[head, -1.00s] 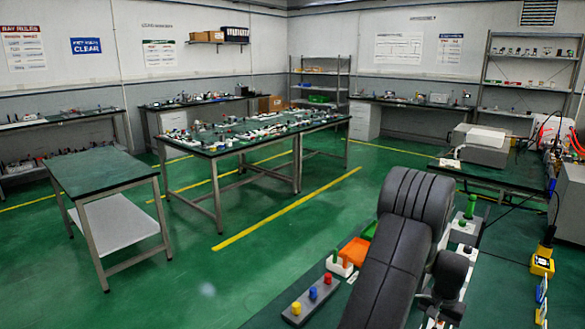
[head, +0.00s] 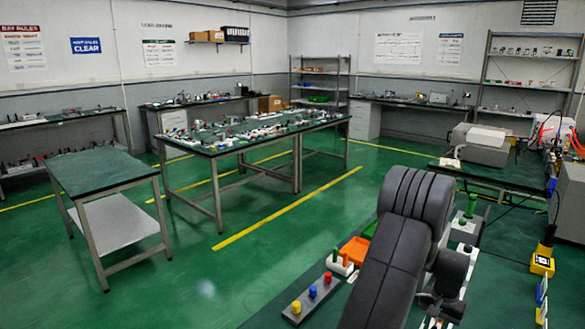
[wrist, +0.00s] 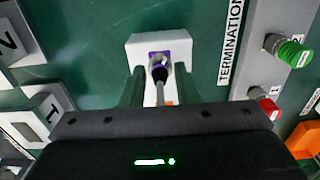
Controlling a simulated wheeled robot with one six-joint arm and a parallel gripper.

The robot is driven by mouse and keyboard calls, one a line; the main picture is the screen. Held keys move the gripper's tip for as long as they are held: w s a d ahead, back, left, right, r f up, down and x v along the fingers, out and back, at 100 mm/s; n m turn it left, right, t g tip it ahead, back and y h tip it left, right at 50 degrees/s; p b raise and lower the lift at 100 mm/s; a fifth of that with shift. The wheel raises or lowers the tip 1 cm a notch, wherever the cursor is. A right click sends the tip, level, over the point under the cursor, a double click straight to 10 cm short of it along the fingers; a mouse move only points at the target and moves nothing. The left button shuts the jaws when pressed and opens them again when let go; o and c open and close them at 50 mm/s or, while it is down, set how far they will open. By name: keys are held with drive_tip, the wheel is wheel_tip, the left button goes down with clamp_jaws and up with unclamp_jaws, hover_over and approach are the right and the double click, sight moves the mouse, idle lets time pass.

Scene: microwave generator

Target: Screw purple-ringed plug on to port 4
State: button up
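In the wrist view, the purple-ringed plug (wrist: 159,72) sits in a white holder (wrist: 143,45), its dark end and grey lead pointing toward my gripper. My gripper (wrist: 160,78) is open, with one finger on each side of the plug and a visible gap to it. The grey termination panel (wrist: 256,72) is at the right, with a green-capped port (wrist: 291,53) marked 2 and a red-capped port (wrist: 267,108). I cannot make out port 4. In the head view, my arm hides the plug and most of my gripper.
White numbered blocks (wrist: 44,112) lie left in the wrist view. In the head view, a grey strip with yellow, blue and red caps (head: 313,292), an orange bin (head: 353,250) and a yellow meter (head: 542,265) are on the bench around my arm.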

sight(435, 326)
clamp_jaws()
drive_tip(key=shift+r, duration=0.1)
drive_tip(key=shift+r+p, duration=1.5)
drive_tip(key=shift+r, duration=1.45)
drive_tip(key=shift+s+a+f+b, duration=0.15)
drive_tip(key=shift+a+b, duration=0.2)
drive_tip(key=shift+a, duration=0.2)
drive_tip(key=shift+s+a+f+b, duration=0.15)
drive_tip(key=shift+a+b, duration=0.15)
drive_tip(key=shift+a, duration=0.7)
drive_tip(key=shift+s+a+r+b, duration=0.1)
drive_tip(key=shift+a+b, duration=0.15)
drive_tip(key=shift+a, duration=0.7)
drive_tip(key=shift+s+a+f+b, duration=0.15)
drive_tip(key=shift+a+b, duration=0.1)
drive_tip(key=shift+a, duration=0.55)
drive_tip(key=shift+s+a+b, duration=0.1)
drive_tip(key=shift+a+b, duration=0.1)
drive_tip(key=shift+a, duration=0.65)
drive_tip(key=shift+s+a+f+b, duration=0.15)
drive_tip(key=shift+a+b, duration=0.1)
drive_tip(key=shift+a, duration=0.55)
